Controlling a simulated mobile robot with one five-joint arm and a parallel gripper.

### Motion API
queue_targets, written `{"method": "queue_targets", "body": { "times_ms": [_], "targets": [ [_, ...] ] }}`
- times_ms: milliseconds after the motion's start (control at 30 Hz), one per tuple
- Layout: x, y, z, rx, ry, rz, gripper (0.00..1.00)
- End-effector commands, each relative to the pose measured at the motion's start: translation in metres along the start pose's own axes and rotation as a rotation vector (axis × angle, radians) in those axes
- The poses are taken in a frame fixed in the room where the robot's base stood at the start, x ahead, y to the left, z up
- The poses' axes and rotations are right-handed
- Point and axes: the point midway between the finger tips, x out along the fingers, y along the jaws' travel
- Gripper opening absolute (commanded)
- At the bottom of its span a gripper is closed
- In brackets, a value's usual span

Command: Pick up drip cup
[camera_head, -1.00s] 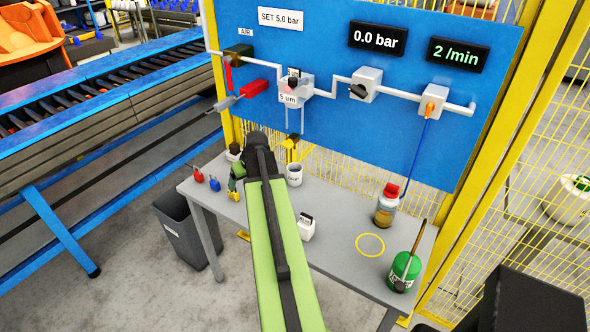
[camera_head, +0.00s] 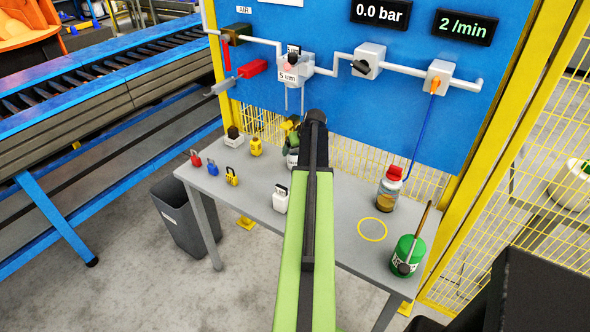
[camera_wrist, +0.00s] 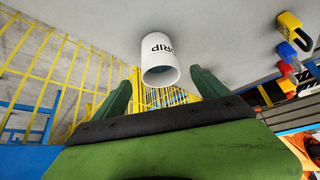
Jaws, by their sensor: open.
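The drip cup (camera_wrist: 163,58) is a white cylinder with dark "DRIP" lettering. In the wrist view it stands on the grey table, seen upside down, ahead of and roughly between my two green fingers. My gripper (camera_wrist: 161,79) is open, with a gap on each side of the cup. In the head view, the drip cup (camera_head: 292,160) shows only as a small white part on the table, mostly hidden by my gripper and arm.
A yellow ring (camera_head: 372,229) marks bare tabletop. The blue panel with pipes (camera_head: 330,110) rises behind.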

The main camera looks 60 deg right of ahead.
Motion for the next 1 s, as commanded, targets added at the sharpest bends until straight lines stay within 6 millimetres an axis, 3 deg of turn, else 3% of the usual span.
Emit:
{"method": "queue_targets", "body": {
  "times_ms": [33,100,367,633,867,1000],
  "targets": [
    [0.022,0.001,0.004,-0.001,0.0,0.0,0.85],
    [0.032,0.001,0.003,0.0,0.0,0.0,0.85],
    [0.039,0.0,0.001,0.0,0.0,0.001,0.85],
    [0.085,0.0,0.002,-0.001,0.0,0.0,0.85],
    [0.084,-0.001,-0.001,0.0,0.0,0.0,0.85],
    [0.084,-0.001,-0.001,0.0,0.0,0.0,0.69]
  ]
}}
